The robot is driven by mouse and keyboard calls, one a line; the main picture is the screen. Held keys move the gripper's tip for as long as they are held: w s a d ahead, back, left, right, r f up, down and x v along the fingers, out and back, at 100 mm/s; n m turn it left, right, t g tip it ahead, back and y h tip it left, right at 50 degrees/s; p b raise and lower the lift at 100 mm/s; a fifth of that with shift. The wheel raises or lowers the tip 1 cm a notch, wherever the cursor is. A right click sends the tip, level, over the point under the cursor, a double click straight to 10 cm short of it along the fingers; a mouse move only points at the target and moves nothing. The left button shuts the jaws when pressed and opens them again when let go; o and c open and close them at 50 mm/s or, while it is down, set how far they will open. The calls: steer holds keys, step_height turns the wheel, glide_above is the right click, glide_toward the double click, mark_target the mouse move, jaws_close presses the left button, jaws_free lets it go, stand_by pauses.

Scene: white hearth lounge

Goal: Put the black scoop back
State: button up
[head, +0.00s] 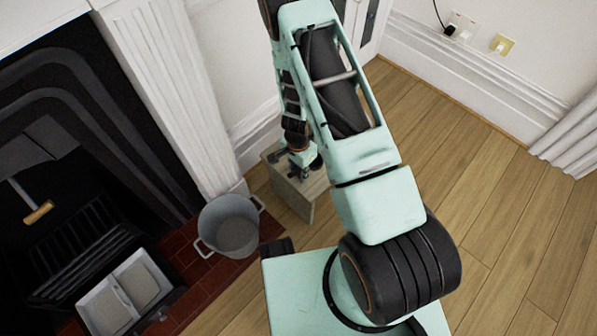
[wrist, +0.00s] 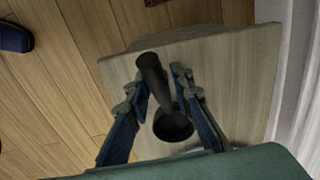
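The black scoop (wrist: 173,127) is in the wrist view, its round bowl toward the palm and its thick handle slanting up and left. My gripper (wrist: 160,82) has one finger on each side of the handle, both close against it, and looks shut on it. Below is the pale wooden top of a small table (wrist: 235,75). I cannot tell whether the scoop touches the top. In the head view my gripper (head: 301,169) is at the small table (head: 297,200), with a dark part of the scoop (head: 317,161) at its right; the rest is hidden.
A grey metal bucket (head: 229,228) with side handles stands on the red tiled hearth left of the table. The black fireplace (head: 70,130) and white surround (head: 165,85) are farther left. Open wooden floor (head: 480,200) lies right. A dark blue object (wrist: 15,37) is on the floor.

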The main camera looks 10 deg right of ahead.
steer(key=shift+o, duration=0.5)
steer(key=shift+r, duration=0.1)
steer(key=shift+r, duration=0.2)
step_height(320, 180, up, 12)
steer(key=p, duration=0.4)
steer(key=shift+p, duration=0.3)
